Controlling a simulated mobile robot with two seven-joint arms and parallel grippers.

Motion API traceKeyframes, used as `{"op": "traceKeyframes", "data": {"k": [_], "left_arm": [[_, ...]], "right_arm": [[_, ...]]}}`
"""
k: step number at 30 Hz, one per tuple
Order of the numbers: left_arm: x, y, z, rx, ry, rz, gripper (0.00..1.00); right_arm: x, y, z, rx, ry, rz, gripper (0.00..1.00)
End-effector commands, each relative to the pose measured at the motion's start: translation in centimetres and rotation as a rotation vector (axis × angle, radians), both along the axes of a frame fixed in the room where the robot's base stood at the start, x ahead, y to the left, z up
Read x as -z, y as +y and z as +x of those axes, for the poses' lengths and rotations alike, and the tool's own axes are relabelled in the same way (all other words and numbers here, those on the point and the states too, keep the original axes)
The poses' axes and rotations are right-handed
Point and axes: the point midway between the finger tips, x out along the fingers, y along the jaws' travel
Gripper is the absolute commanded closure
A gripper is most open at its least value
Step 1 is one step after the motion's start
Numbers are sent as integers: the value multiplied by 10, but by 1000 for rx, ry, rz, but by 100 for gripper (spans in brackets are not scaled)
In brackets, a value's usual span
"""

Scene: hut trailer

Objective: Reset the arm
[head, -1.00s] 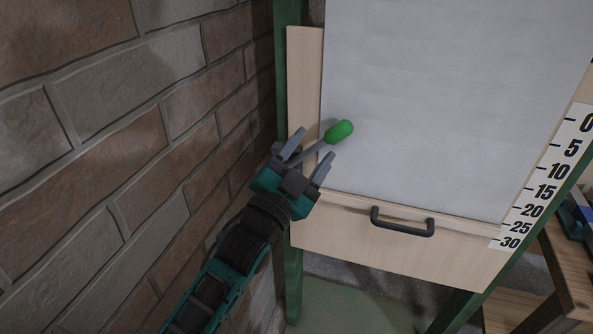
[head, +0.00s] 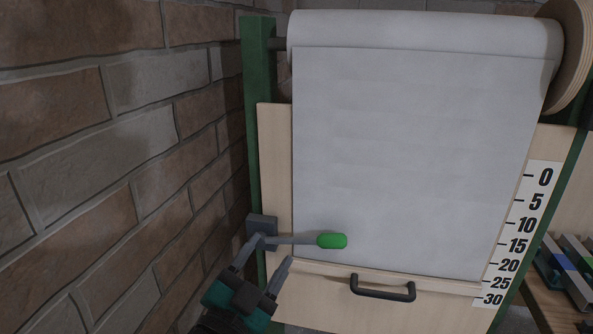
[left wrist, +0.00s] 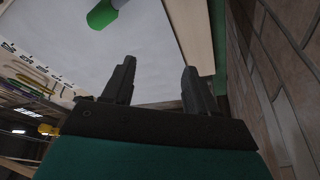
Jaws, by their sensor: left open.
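The arm is a thin grey lever with a green knob (head: 332,241). It sticks out to the right, about level, from a grey mount (head: 262,224) at the left side of the board. My left gripper (head: 274,250) is open and empty, just below the lever near its mount. One fingertip overlaps the lever's mount end in the head view; I cannot tell whether it touches. In the left wrist view the open fingers (left wrist: 156,78) have nothing between them, and the green knob (left wrist: 102,14) is beyond them at the top. My right gripper is not in view.
A white paper sheet (head: 400,150) hangs from a roll over the wooden board. A black handle (head: 383,288) is below it, and a number scale (head: 522,230) is at the right. A brick wall (head: 100,200) stands close on the left. A green post (head: 257,100) is beside the board.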

Motion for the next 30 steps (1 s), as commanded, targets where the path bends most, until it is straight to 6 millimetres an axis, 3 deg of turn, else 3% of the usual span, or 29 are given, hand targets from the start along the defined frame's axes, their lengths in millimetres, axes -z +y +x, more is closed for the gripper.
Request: {"op": "traceKeyframes", "data": {"k": [5,9,15,21,30], "left_arm": [[86,30,-27,-52,286,-82,42],[156,57,-65,-118,536,-163,42],[231,90,-129,-219,823,-259,42],[262,106,-166,-281,960,-308,42],[265,108,-170,-288,975,-314,42]], "right_arm": [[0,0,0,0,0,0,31],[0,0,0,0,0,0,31],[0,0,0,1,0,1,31],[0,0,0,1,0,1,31],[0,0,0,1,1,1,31]]}}
